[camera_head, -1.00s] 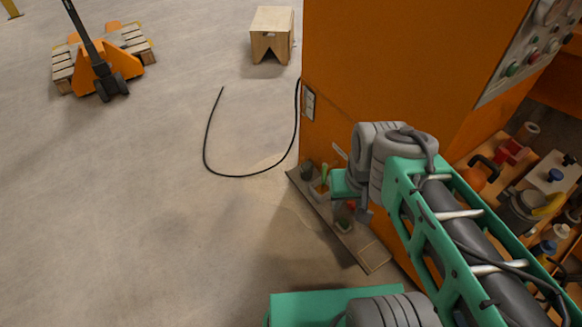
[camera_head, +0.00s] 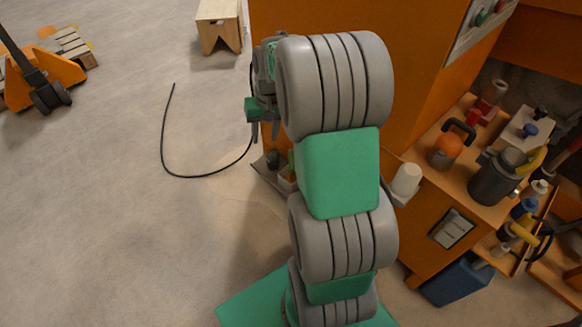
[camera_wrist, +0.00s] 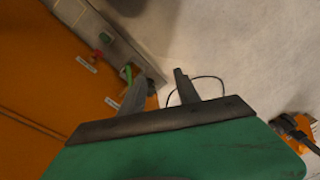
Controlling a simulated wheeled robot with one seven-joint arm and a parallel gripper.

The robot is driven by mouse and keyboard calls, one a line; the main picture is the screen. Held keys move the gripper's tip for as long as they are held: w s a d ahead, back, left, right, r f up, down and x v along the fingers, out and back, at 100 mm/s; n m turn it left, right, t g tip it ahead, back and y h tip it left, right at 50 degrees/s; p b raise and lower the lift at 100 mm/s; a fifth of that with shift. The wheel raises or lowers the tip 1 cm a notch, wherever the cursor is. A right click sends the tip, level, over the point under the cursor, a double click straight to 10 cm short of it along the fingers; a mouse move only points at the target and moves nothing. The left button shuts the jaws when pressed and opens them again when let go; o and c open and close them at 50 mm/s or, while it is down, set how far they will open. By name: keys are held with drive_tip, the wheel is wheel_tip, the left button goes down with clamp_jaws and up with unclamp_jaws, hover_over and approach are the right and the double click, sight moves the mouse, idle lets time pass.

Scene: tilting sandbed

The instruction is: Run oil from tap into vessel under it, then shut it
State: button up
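In the wrist view my gripper (camera_wrist: 160,78) is open, its two dark fingers apart with nothing between them. A green lever-like part (camera_wrist: 127,73) shows just beyond the left finger, and a red part (camera_wrist: 106,38) sits farther up, both by the foot of the orange cabinet (camera_wrist: 35,75). I cannot tell surely which is the oil tap. In the head view my gripper (camera_head: 265,135) hangs near the ledge, partly behind my arm. A small dark cup-like thing (camera_head: 272,158) stands below it on the ledge. Oil and any vessel's contents cannot be made out.
A grey ledge (camera_wrist: 98,27) runs along the cabinet foot. A black cable (camera_head: 185,176) loops on the floor. A bench (camera_head: 407,235) with tools and containers stands right of my arm. A wooden stool (camera_head: 219,24) and pallet jack (camera_head: 45,85) are farther back.

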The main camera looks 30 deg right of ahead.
drive_tip(key=w+d+f+m+y+b, duration=0.1)
drive_tip(key=w+d+f+m+b, duration=0.2)
drive_tip(key=d+f, duration=1.2)
drive_tip(key=a+f+b, duration=0.1)
drive_tip(key=f, duration=0.5)
drive_tip(key=a+f+b, duration=0.1)
drive_tip(key=f, duration=0.2)
drive_tip(key=shift+w+a+f+b, duration=0.1)
drive_tip(key=shift+w+a+b, duration=0.2)
drive_tip(key=shift+a, duration=0.05)
drive_tip(key=shift+c, duration=0.5)
clamp_jaws()
